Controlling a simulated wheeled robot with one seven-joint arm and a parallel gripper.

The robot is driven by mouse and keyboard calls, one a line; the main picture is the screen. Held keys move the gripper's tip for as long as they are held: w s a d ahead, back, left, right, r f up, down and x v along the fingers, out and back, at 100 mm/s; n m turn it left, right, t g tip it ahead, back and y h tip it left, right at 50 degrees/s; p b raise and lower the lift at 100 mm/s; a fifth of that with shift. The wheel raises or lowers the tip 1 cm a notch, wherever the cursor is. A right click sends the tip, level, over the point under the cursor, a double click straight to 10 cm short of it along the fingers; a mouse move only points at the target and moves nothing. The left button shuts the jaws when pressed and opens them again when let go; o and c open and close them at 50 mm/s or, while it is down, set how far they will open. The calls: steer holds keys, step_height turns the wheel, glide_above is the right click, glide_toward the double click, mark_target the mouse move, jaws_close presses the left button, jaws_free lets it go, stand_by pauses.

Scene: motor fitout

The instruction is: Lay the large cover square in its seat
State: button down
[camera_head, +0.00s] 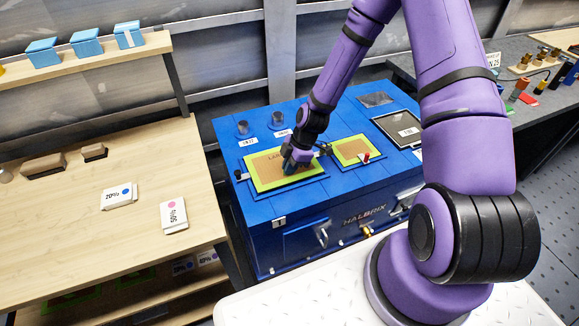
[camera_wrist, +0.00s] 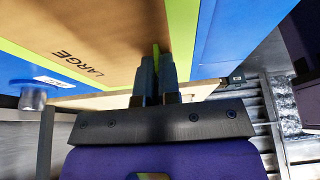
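The large cover (camera_head: 262,166) is a tan plate with a lime-green border, marked LARGE. It lies over the left part of the blue box top, with dark blue showing along its near edge. My gripper (camera_head: 294,166) points down at its right part. In the wrist view, the tan face of the large cover (camera_wrist: 110,25) fills the upper left. My gripper's fingers (camera_wrist: 156,72) are close together there, with a thin green upright piece of the cover between them. I cannot tell whether the cover is fully down and square in its seat.
A smaller green-bordered cover (camera_head: 350,148) with a red piece by it is right of the large one. Two grey cylinders (camera_head: 242,127) (camera_head: 277,118) stand behind. A black-framed panel (camera_head: 398,130) lies farther right. A wooden bench (camera_head: 80,225) stands left.

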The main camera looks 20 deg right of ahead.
steer(key=shift+f, duration=0.6)
stand_by(1.1)
steer(key=c, duration=1.2)
jaws_free()
steer(key=shift+c, duration=0.2)
